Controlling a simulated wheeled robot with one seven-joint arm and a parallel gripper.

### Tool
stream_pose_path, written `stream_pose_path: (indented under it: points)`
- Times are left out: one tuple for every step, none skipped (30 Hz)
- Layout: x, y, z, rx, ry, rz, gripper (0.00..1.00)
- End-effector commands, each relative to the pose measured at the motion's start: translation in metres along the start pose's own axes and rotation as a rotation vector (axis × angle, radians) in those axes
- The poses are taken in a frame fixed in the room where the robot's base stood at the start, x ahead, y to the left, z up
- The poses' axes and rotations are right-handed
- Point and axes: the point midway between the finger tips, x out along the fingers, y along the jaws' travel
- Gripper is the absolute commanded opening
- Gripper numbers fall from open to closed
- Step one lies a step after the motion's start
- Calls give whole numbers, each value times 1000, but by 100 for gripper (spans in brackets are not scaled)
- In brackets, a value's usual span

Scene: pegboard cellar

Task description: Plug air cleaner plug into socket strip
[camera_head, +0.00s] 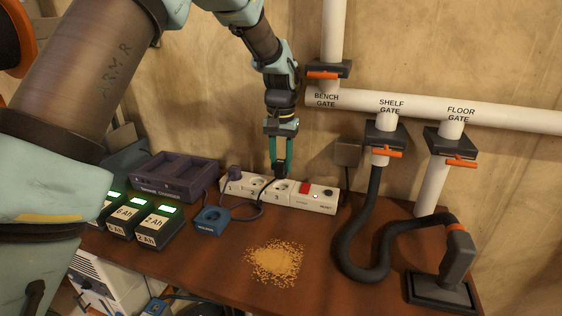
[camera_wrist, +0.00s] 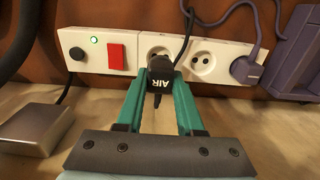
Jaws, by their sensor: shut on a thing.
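The white socket strip (camera_head: 318,196) lies along the back of the brown bench; it also shows in the wrist view (camera_wrist: 92,62). My gripper (camera_head: 280,168) is above the strip, pointing down. In the wrist view my gripper (camera_wrist: 160,92) is shut on the black air cleaner plug (camera_wrist: 160,72), marked AIR. The plug is in front of the socket nearest the red switch (camera_wrist: 116,57) and partly covers it. I cannot tell whether its pins are in the holes. Its black cord (camera_wrist: 186,28) runs away from it. The middle socket (camera_wrist: 203,65) is empty.
A purple plug (camera_wrist: 246,70) sits in the strip's end socket. A blue box (camera_head: 210,221), batteries (camera_head: 157,225) and a purple charger (camera_head: 176,178) stand left. Sawdust (camera_head: 274,262) lies in front. A black hose (camera_head: 366,235) and floor nozzle (camera_head: 440,290) are at right.

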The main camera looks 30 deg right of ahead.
Motion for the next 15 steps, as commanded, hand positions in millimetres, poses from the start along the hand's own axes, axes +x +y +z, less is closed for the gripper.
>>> stream_pose_path:
  points:
    - [1, 0, 0, 0, 0, 0, 0]
    - [2, 0, 0, 0, 0, 0, 0]
    - [2, 0, 0, 0, 0, 0, 0]
    - [3, 0, 0, 0, 0, 0, 0]
    - [3, 0, 0, 0, 0, 0, 0]
    - [4, 0, 0, 0, 0, 0, 0]
    - [4, 0, 0, 0, 0, 0, 0]
    - [4, 0, 0, 0, 0, 0, 0]
    - [5, 0, 0, 0, 0, 0, 0]
    - [6, 0, 0, 0, 0, 0, 0]
    - [6, 0, 0, 0, 0, 0, 0]
    - [6, 0, 0, 0, 0, 0, 0]
    - [7, 0, 0, 0, 0, 0, 0]
    - [7, 0, 0, 0, 0, 0, 0]
    - [8, 0, 0, 0, 0, 0, 0]
